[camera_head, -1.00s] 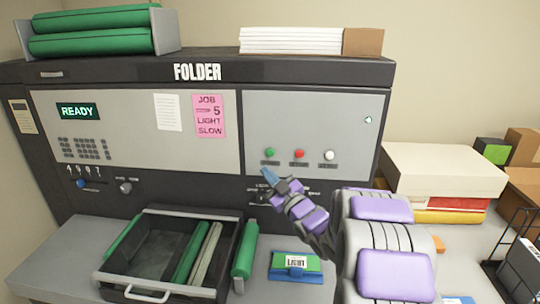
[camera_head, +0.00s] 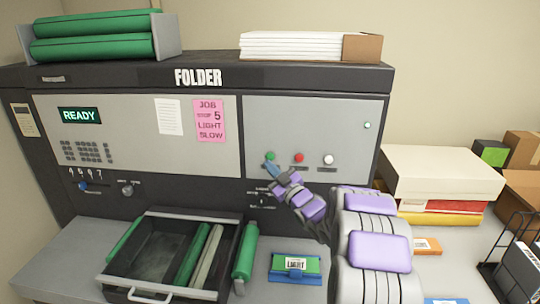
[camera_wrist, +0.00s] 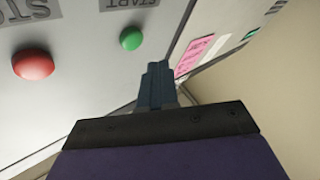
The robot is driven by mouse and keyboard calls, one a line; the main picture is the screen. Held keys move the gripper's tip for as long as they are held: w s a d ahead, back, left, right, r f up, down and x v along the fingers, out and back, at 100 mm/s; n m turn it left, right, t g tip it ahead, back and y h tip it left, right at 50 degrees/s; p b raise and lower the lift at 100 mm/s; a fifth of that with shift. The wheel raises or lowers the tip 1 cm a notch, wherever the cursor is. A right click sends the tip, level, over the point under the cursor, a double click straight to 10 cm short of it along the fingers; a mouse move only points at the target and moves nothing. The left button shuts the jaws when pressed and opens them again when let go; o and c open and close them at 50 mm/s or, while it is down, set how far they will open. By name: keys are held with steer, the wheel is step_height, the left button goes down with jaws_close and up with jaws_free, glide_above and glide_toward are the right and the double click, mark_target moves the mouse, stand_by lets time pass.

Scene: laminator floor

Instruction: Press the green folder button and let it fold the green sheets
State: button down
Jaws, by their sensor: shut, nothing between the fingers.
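The folder machine (camera_head: 150,125) is a dark unit with a light grey front and a screen (camera_head: 79,115) reading READY. Its round green button (camera_head: 270,156) sits on the right panel beside a red button (camera_head: 298,158) and a white one (camera_head: 328,159). The green button, labelled START, also shows in the wrist view (camera_wrist: 131,38). My gripper (camera_head: 268,168) is shut and empty, its blue tips just below the green button. In the wrist view the tips appear apart from it. Green rolled sheets (camera_head: 192,255) lie in and beside the open drawer (camera_head: 140,294).
A pink note (camera_head: 209,120) reads JOB 5 LIGHT SLOW. A green-and-blue block labelled LIGHT (camera_head: 295,268) lies on the counter. Boxes (camera_head: 440,172) are stacked at right. Green rolls (camera_head: 95,33) and white paper (camera_head: 290,45) rest on top of the machine.

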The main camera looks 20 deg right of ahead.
mark_target(270, 157)
steer(key=shift+w+d+p, duration=0.3)
steer(key=shift+w+d, duration=0.2)
steer(key=shift+w, duration=0.4)
steer(key=shift+w, duration=0.1)
stand_by(1.4)
steer(key=shift+w+d+r, duration=0.1)
steer(key=shift+w+d, duration=0.05)
steer(key=shift+w, duration=0.05)
